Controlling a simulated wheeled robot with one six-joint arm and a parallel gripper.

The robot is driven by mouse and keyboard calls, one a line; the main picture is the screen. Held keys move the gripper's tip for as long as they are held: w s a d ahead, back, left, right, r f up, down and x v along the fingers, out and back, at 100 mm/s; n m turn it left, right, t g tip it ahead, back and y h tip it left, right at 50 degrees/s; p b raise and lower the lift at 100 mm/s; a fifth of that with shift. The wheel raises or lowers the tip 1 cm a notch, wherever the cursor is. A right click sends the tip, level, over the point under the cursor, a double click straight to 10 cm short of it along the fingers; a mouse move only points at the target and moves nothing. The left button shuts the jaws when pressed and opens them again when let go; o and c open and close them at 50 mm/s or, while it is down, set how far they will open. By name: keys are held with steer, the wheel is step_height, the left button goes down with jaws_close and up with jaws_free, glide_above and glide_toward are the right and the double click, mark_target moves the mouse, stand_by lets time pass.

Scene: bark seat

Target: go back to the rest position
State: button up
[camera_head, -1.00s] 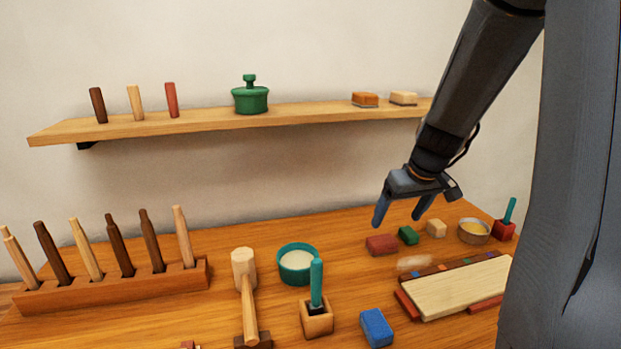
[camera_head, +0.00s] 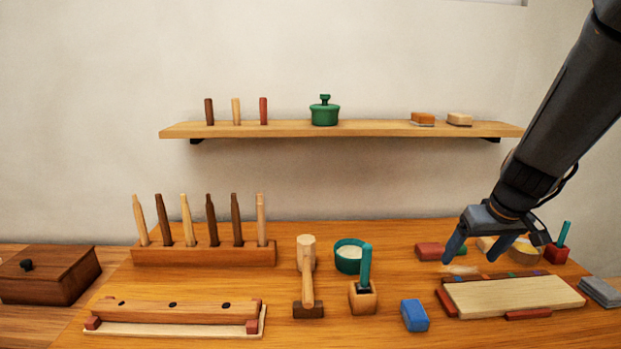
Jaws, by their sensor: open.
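My gripper (camera_head: 475,258) is at the right of the view, above the back edge of a pale board (camera_head: 515,294) on the workbench (camera_head: 380,325). Its two blue-grey fingers are apart and point down, with nothing between them that I can see it hold. The fingers partly hide a small row of blocks behind them, including a red block (camera_head: 428,251) and a pale block (camera_head: 486,244). I cannot tell from this view how high the fingertips are above the bench.
A rack (camera_head: 205,256) of several upright tool handles stands at the back left. A mallet (camera_head: 307,275), a teal bowl (camera_head: 349,258), a brush holder (camera_head: 363,299) and a blue block (camera_head: 414,316) stand mid-bench. A shelf (camera_head: 370,129) runs along the wall. A lidded box (camera_head: 50,274) is far left.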

steer(key=s+a+f+g, duration=0.2)
steer(key=s+a+f, duration=0.1)
steer(key=s+a, duration=0.5)
steer(key=s+a+f+g, duration=0.1)
steer(key=s+a+f, duration=0.2)
steer(key=s+a, duration=0.6)
steer(key=shift+s+a+f+g, duration=0.2)
steer(key=shift+s+g, duration=0.2)
steer(key=shift+s, duration=0.2)
